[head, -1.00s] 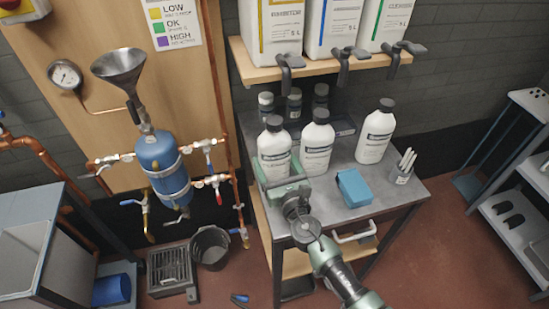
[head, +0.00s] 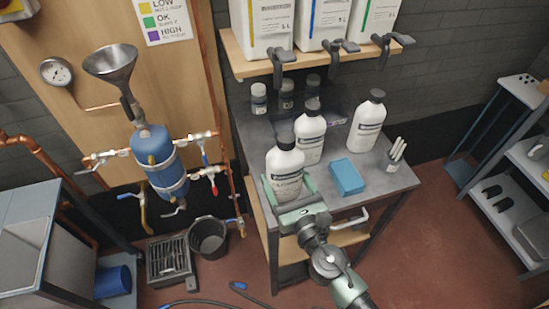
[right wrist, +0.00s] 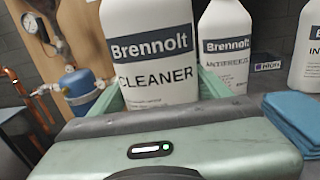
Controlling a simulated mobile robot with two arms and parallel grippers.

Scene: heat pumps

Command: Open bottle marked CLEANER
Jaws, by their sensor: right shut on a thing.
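The white bottle with a black cap marked CLEANER (head: 285,168) is at the front left of the grey bench in the head view. Its label (right wrist: 155,70) reads clearly in the right wrist view, where its cap is out of frame. My right gripper (head: 287,184) is shut on its lower body, with a green finger on each side. I cannot tell whether the bottle's base touches the bench. The cap is on the bottle in the head view. My left gripper is not in view.
The ANTIFREEZE bottle (head: 310,138) stands close behind, and another white bottle (head: 367,122) stands further right.

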